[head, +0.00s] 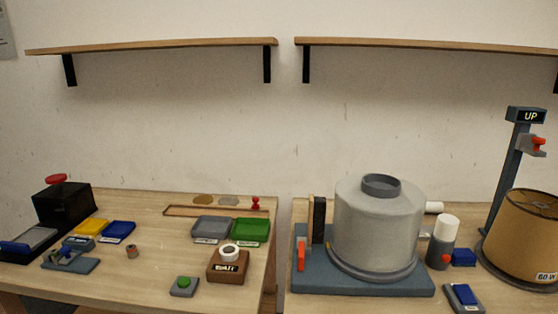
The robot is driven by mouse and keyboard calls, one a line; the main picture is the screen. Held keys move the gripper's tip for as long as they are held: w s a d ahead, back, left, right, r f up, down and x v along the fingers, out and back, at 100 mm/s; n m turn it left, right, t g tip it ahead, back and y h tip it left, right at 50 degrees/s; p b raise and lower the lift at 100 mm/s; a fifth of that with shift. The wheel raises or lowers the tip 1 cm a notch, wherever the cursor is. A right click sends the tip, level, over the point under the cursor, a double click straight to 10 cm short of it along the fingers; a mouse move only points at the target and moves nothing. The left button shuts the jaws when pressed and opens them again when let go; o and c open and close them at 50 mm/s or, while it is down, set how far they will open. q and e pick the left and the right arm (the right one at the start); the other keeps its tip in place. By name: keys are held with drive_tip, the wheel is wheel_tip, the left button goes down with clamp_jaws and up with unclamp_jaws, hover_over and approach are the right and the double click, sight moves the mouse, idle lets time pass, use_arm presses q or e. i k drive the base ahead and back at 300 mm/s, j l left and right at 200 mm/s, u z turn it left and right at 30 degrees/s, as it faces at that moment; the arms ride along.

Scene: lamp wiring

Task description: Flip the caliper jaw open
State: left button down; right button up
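No part is plainly marked as the caliper jaw, and I cannot tell for sure which one it is. A blue-grey base (365,284) on the right table carries a large grey drum (375,228). At the drum's left stand a black upright block (319,219) and a red lever (301,256), which points upward. A small fixture (70,262) with a blue part lies on the left table; its details are too small to read. Neither of my grippers is in view.
A gap separates the two tables. A lamp shade (525,236), a post marked UP (512,165) and a white-topped cylinder (442,241) crowd the right side. Grey (211,228) and green (250,230) trays and a black box (64,204) stand on the left table. Its front middle is mostly clear.

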sight(65, 256)
drive_tip(key=i+j+u, duration=0.2)
drive_tip(key=j, duration=0.15)
drive_tip(key=j+u, duration=0.25)
drive_tip(key=j, duration=0.15)
drive_tip(key=i+j+u, duration=0.4)
drive_tip(key=j, duration=0.2)
